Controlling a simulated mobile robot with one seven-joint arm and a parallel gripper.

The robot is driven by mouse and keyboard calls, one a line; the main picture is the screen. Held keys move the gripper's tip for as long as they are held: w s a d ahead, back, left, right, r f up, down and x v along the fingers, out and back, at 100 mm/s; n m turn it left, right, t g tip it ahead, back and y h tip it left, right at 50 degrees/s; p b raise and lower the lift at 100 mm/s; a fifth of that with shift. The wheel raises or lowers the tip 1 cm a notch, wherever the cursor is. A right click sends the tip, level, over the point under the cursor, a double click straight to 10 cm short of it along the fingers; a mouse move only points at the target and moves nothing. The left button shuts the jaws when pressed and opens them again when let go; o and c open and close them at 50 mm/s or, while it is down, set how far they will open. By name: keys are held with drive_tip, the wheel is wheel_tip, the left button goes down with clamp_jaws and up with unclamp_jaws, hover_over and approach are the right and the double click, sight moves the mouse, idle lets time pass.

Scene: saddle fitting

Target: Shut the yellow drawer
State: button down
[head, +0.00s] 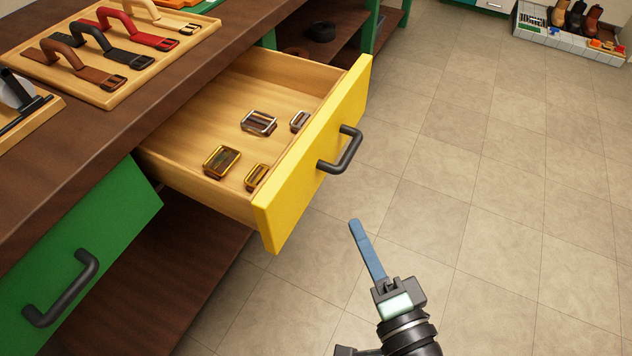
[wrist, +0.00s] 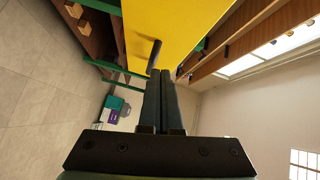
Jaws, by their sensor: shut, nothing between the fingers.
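The yellow drawer (head: 312,155) stands pulled out of the workbench, its wooden inside showing. Several metal buckles lie in it, among them a silver one (head: 258,123) and a brassy one (head: 221,161). A dark bar handle (head: 342,151) is on its yellow front. My gripper (head: 355,224) is shut and empty, in front of the drawer and below its handle in the head view, apart from it. In the wrist view the yellow front (wrist: 178,30) fills the upper middle, with the handle (wrist: 154,57) just beyond my shut fingertips (wrist: 161,73).
A green drawer front (head: 85,245) with a dark handle is at the left. A wooden board (head: 60,68) with leather straps lies on the benchtop. Open shelves (head: 330,45) are behind the drawer. The tiled floor (head: 480,150) to the right is clear up to a far tray of boots.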

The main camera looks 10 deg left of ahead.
drive_tip(key=s+f+m, duration=0.2)
drive_tip(key=s+m, duration=0.1)
drive_tip(key=s, duration=0.1)
approach(306, 183)
drive_tip(key=w, duration=0.4)
drive_tip(key=shift+w+a+f, duration=0.3)
drive_tip(key=shift+w+a, duration=0.25)
drive_tip(key=shift+a, duration=0.25)
drive_tip(key=shift+w+a, duration=0.15)
drive_tip(key=shift+a, duration=0.35)
